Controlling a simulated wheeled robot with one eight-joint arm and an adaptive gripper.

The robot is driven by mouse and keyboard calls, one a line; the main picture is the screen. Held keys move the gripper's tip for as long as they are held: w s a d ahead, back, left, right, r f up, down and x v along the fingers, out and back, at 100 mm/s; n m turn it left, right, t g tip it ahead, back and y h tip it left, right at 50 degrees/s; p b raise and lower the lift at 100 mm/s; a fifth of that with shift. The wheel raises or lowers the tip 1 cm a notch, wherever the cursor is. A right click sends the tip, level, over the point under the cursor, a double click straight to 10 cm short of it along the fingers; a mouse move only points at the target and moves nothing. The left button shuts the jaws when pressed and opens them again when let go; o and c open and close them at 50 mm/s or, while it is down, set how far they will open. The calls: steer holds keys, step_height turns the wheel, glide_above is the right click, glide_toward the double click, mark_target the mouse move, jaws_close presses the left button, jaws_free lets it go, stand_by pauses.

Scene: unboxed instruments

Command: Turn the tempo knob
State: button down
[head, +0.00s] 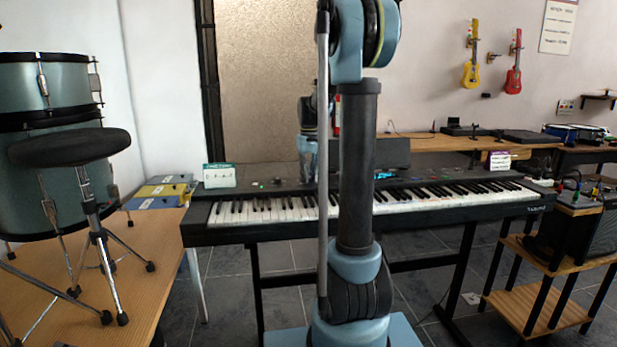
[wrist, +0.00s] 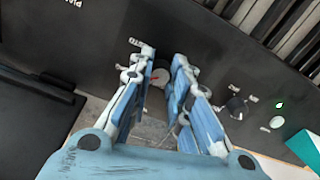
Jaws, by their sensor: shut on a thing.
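The keyboard (head: 500,206) stands on its black stand, and its dark control panel (wrist: 220,60) fills much of the wrist view. The tempo knob (wrist: 160,77), a small round pale knob with a red mark, sits on this panel beside a small white label that is hard to read. My gripper (wrist: 164,68) points down at the panel with its blue and white fingers on either side of the knob, shut on it. In the head view my arm hides the gripper's fingertips and this knob.
A black knob (wrist: 237,107) and a pale round button (wrist: 277,122) lie right of my fingers. A green-edged card (head: 220,175) stands at the keyboard's left end. A drum stool (head: 70,147) stands left, and a wooden shelf (head: 540,300) right.

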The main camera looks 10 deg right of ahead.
steer(key=m, duration=0.6)
steer(key=shift+w+r, duration=0.1)
steer(key=shift+w, duration=0.1)
steer(key=m, duration=0.7)
stand_by(0.5)
steer(key=c, duration=1.5)
jaws_free()
steer(key=shift+o, duration=0.2)
steer(key=shift+s, duration=0.1)
step_height(320, 180, up, 12)
